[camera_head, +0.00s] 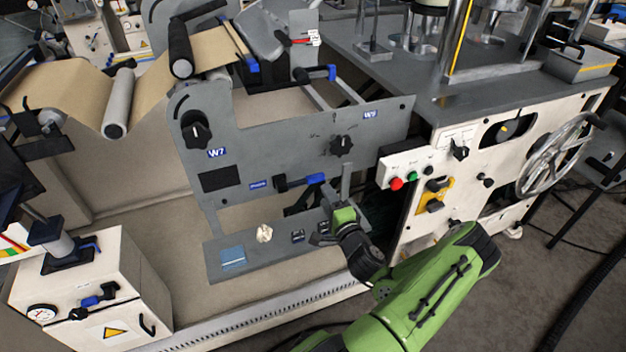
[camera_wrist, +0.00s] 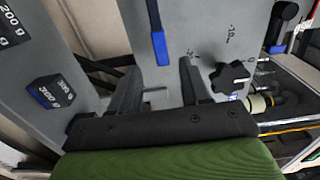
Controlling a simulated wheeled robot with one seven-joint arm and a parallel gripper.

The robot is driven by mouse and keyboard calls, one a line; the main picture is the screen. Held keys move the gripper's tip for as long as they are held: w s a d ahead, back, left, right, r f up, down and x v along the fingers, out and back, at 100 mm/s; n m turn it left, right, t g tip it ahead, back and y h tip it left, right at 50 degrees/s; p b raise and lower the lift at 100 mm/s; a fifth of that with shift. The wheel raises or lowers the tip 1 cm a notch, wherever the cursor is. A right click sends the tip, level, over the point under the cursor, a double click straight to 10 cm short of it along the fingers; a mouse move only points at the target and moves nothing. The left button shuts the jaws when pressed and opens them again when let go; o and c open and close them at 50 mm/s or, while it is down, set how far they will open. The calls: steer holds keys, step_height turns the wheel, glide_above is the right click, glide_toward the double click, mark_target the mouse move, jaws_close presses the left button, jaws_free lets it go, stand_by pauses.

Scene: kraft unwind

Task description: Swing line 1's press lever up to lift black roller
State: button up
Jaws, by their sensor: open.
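A lever with a blue grip (camera_head: 315,179) and a dark pivot (camera_head: 281,183) is mounted low on the grey side plate (camera_head: 290,145), lying nearly level in the head view. The blue grip also shows in the wrist view (camera_wrist: 160,48), upright and ahead of the gap between my fingers. My gripper (camera_head: 317,190) is open and empty, close to the grip; in the wrist view its two dark fingers (camera_wrist: 159,76) stand apart. I cannot tell whether they touch the lever. A black roller (camera_head: 180,48) lies by the brown paper web (camera_head: 212,48) at upper left.
Other blue-handled levers (camera_head: 332,72) sit higher on the frame. Black knobs (camera_head: 342,145) stick out of the plate; one also shows in the wrist view (camera_wrist: 230,77). A small button box (camera_head: 405,168) and a handwheel (camera_head: 555,155) are to the right. A grey shelf (camera_head: 275,255) runs below.

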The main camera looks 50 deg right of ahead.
mark_target(317, 181)
steer(key=x, duration=0.9)
jaws_close()
